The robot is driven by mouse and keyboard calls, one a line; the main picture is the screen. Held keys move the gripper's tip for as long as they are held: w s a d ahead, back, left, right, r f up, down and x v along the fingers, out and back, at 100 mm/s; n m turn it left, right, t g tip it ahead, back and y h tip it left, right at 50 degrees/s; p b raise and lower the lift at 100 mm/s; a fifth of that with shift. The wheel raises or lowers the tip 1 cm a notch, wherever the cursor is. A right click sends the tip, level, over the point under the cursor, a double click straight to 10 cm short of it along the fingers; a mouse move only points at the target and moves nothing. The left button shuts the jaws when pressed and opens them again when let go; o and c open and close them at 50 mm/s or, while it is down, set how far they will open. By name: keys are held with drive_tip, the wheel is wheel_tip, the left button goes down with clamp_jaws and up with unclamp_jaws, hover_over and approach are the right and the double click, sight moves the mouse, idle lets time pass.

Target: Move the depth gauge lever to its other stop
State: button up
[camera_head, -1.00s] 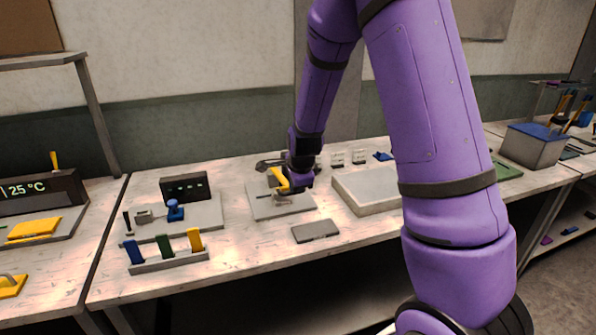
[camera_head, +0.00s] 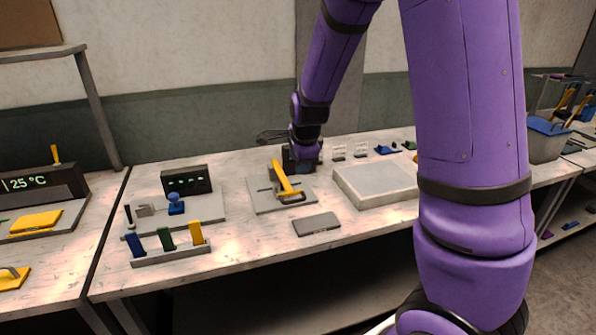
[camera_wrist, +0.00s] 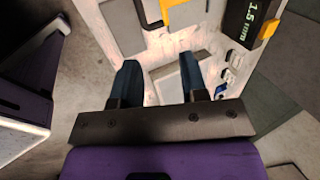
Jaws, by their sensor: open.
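A dark readout showing 1.5 mm (camera_wrist: 250,18) is at the top right of the wrist view. A short yellow lever (camera_wrist: 270,28) sticks out at its side; it looks like the depth gauge lever. Which stop it rests at, I cannot tell. In the head view I cannot make this lever out behind my gripper (camera_head: 304,160). In the wrist view my gripper (camera_wrist: 160,76) is open, with nothing held between its fingers, apart from the readout and lever.
A grey plate (camera_head: 262,204) bears a yellow arm (camera_head: 284,180) in front of my gripper. A pale shallow tray (camera_head: 375,185) stands to the right, and a flat grey block (camera_head: 316,224) lies in front. A blue-knobbed fixture (camera_head: 175,204) is at left.

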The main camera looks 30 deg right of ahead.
drive_tip(key=shift+v, duration=1.9)
drive_tip(key=s+a+r+n, duration=0.1)
drive_tip(key=s+r+n, duration=0.4)
drive_tip(key=s, duration=0.4)
drive_tip(key=s+a+r+n, duration=0.2)
drive_tip(key=s+r+n, duration=0.3)
drive_tip(key=s+n, duration=0.3)
drive_tip(key=s+a+r+n, duration=0.2)
drive_tip(key=s+r+n, duration=0.3)
drive_tip(key=s, duration=0.6)
drive_tip(key=shift+r+n+t+y, duration=0.3)
drive_tip(key=shift+n+t+y, duration=0.1)
drive_tip(key=shift+n, duration=0.7)
drive_tip(key=shift+a, duration=0.1)
drive_tip(key=shift+c, duration=0.2)
